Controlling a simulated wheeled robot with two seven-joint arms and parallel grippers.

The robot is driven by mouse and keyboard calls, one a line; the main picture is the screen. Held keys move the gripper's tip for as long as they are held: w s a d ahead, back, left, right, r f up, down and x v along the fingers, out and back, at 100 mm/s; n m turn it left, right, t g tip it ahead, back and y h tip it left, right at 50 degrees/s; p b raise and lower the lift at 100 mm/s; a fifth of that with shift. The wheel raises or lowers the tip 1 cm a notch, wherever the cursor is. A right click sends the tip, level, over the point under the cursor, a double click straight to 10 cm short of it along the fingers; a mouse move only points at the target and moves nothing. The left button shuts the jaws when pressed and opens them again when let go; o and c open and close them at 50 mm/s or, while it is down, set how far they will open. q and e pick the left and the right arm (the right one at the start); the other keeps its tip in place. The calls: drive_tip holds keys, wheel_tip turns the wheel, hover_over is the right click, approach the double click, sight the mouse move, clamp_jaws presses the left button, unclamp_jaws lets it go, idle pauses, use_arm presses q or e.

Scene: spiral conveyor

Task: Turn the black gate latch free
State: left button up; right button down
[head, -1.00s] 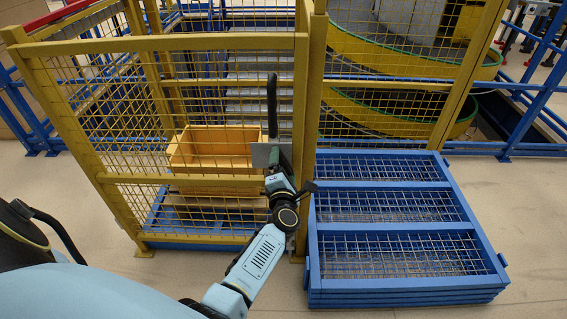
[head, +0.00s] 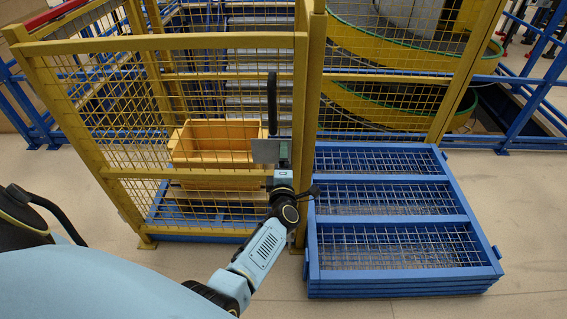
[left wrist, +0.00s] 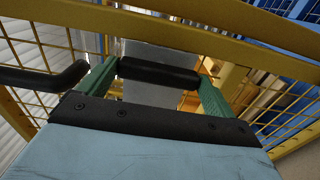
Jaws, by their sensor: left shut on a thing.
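The yellow mesh gate (head: 180,43) stands closed in front of me in the head view. A grey plate (head: 265,151) is on its right side, with an upright black bar (head: 271,100) above it. My left gripper (head: 284,157) is at the plate's right end. In the left wrist view, the green fingers of my left gripper (left wrist: 157,82) are shut on the black latch (left wrist: 160,72), a short bar in front of the grey plate (left wrist: 150,92). Another black bar (left wrist: 45,78) shows to the left. The latch is hidden behind my gripper in the head view. My right gripper is not in view.
A yellow-orange crate (head: 215,157) stands behind the gate mesh on a blue-edged pallet. A stack of blue mesh panels (head: 400,283) lies on the floor at right. A yellow post (head: 311,100) stands right of the latch. The floor in front is clear.

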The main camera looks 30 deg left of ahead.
use_arm(q)
drive_tip(key=o, duration=0.7)
drive_tip(key=p+v, duration=0.3)
drive_tip(key=v, duration=1)
drive_tip(key=shift+s, duration=0.25)
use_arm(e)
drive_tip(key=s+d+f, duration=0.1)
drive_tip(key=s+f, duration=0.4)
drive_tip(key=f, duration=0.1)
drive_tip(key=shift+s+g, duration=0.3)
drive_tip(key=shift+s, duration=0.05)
